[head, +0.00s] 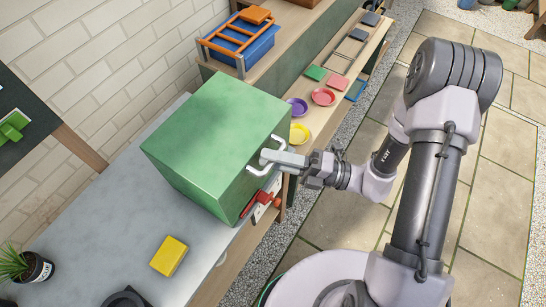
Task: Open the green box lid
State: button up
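The green box (217,142) stands on the grey counter against the brick wall, and its top and two sides look closed. A white handle (257,172) shows on its right-hand face, with parts visible on both sides of my gripper. My gripper (268,158) comes in from the right with its fingers at the middle of this handle. The fingers overlap the handle in the picture. I cannot tell whether they are closed around it.
A yellow block (169,256) sits on the grey counter (105,235) in front of the box. A potted plant (35,267) stands at the left. Purple, red and yellow dishes (323,97) line the shelf behind my gripper. A blue crate (240,45) stands at the back. Paved floor is open at right.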

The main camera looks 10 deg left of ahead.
jog(key=shift+c, duration=0.3)
grip_shut()
dwell(1.1)
